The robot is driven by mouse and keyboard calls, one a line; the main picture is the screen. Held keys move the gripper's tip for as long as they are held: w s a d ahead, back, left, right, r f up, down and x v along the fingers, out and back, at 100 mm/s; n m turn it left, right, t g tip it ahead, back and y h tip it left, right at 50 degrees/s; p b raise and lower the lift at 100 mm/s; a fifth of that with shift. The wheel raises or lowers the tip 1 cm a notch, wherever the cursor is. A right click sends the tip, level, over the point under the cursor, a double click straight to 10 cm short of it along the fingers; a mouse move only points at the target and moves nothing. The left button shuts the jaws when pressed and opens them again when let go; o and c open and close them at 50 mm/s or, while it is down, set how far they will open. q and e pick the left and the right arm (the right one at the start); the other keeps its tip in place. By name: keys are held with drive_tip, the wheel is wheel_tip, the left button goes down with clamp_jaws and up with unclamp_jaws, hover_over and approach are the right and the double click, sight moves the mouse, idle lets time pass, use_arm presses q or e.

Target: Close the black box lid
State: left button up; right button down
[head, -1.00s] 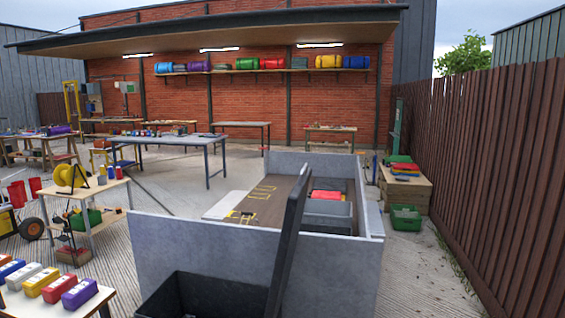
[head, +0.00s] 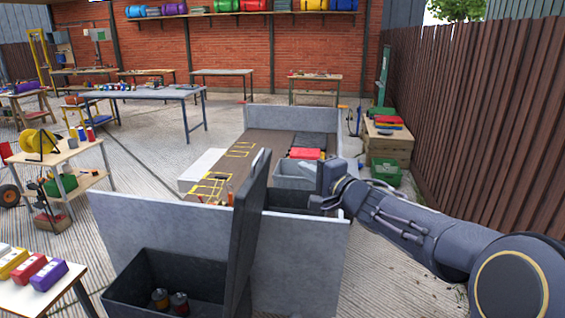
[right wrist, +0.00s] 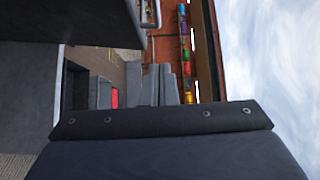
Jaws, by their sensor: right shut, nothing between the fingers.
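The black box (head: 150,272) stands at the lower left in the head view, in front of a grey panel. Its lid (head: 247,225) stands open on the box's right side, nearly upright and tilted a little. My right gripper (head: 322,190) is to the right of the lid, above the grey panel, apart from the lid. It is shut and empty. In the right wrist view, turned on its side, the gripper's fingers (right wrist: 157,85) show below the dark lid (right wrist: 95,20). My left gripper is not in view.
Two cans (head: 171,302) are in the box. Behind the grey panel (head: 310,245) is a worktop with a grey bin (head: 296,176) and a red item (head: 306,154). A small table (head: 40,290) with colored blocks stands at the lower left. A fence (head: 480,130) runs along the right.

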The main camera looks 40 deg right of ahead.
approach(263, 153)
drive_tip(key=w+d, duration=0.3)
drive_tip(key=shift+w+a+b, duration=0.3)
drive_tip(key=shift+w+a, duration=0.9)
drive_tip(key=shift+w, duration=0.15)
